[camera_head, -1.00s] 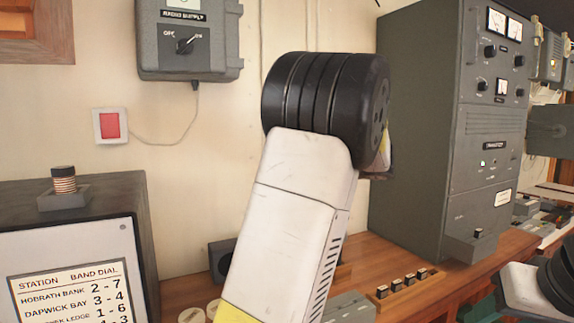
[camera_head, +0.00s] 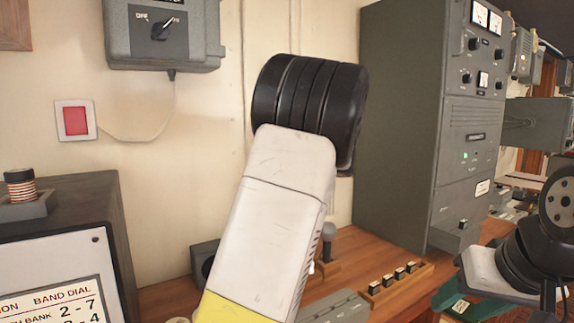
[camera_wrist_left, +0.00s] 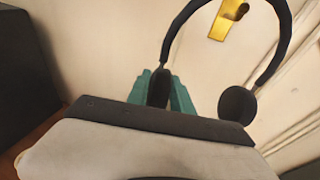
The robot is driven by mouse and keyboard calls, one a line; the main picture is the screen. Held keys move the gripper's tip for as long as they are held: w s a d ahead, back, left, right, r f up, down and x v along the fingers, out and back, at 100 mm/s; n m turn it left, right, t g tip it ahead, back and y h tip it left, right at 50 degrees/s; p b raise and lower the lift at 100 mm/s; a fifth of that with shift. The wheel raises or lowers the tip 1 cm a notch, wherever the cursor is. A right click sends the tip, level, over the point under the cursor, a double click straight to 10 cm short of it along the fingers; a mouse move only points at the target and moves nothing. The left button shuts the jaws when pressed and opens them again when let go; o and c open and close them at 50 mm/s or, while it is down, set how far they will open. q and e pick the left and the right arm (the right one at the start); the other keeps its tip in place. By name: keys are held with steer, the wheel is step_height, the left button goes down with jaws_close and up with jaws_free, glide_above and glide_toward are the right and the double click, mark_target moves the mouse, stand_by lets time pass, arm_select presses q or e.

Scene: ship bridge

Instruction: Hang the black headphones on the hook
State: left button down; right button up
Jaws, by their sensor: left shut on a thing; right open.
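The black headphones (camera_wrist_left: 237,104) show in the left wrist view, with the headband arching up out of the top of the picture. My left gripper (camera_wrist_left: 161,88), with teal fingers, is shut on one ear cup; the other cup hangs free at the right. A brass plate with a hook (camera_wrist_left: 229,18) is on the pale wall beyond, seen through the headband's arch and apart from it. In the head view my left arm hides the left gripper and the headphones. My right gripper (camera_head: 455,303) is partly seen low at the right, open.
A grey switch box (camera_head: 163,35) and a red wall button (camera_head: 76,120) are at the left. A grey cabinet (camera_head: 60,220) with a station list stands below them. A tall grey radio rack (camera_head: 410,130) stands on the wooden desk (camera_head: 350,250), with small switches (camera_head: 393,278) in front.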

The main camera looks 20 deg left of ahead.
arm_select(q)
steer(key=shift+w+a, duration=0.5)
steer(key=shift+a, duration=0.05)
steer(key=shift+w+a+f, duration=0.1)
steer(key=shift+w+a, duration=0.4)
stand_by(1.3)
steer(key=shift+w+a+f, duration=0.1)
steer(key=shift+w+a, duration=0.2)
steer(key=shift+a, duration=0.05)
steer(key=shift+w+a, duration=0.1)
steer(key=shift+a, duration=0.05)
stand_by(0.5)
steer(key=shift+w+a+f, duration=0.45)
steer(key=shift+a+f, duration=0.05)
stand_by(1.6)
steer(key=c, duration=1)
jaws_free()
steer(key=shift+c, duration=0.2)
